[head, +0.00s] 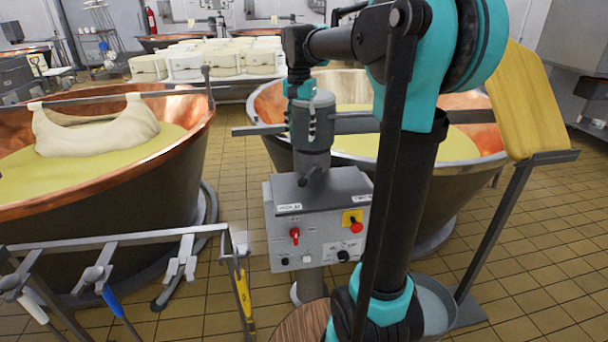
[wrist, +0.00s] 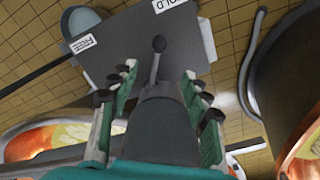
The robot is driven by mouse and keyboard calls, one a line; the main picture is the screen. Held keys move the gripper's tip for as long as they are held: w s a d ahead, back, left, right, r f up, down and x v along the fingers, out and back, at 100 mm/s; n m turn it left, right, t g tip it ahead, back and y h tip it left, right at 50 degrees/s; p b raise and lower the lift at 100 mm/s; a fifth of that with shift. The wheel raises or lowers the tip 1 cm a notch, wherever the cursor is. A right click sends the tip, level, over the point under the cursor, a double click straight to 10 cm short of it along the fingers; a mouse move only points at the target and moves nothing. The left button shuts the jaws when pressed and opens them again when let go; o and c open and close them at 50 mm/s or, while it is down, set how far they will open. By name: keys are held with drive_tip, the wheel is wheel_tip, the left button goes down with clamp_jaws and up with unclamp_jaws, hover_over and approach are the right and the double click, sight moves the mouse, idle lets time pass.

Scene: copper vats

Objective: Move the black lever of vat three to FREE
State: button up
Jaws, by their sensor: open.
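The control box (head: 320,215) stands in front of the right copper vat, with a HOLD label (head: 288,207) at its front left and a FREE label (head: 362,198) at its front right. The black lever (head: 304,180) sits on its top, its knob leaning toward HOLD. In the wrist view the lever (wrist: 157,52) points toward the HOLD label (wrist: 175,4), with the FREE label (wrist: 85,43) to the left. My gripper (head: 302,138) is open above the box. In the wrist view its fingers (wrist: 160,72) appear on either side of the lever; contact cannot be told.
A grey post (head: 312,158) rises behind the lever. The box front carries a red switch (head: 295,236) and a red button on yellow (head: 354,224). A rail with hanging tools (head: 120,243) stands at front left. A yellow slab (head: 528,100) stands right.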

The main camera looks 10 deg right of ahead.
sight(302, 178)
wheel_tip(302, 178, down, 17)
drive_tip(key=shift+s+d+r, duration=0.1)
drive_tip(key=shift+s+d, duration=0.05)
idle(0.4)
clamp_jaws()
idle(0.3)
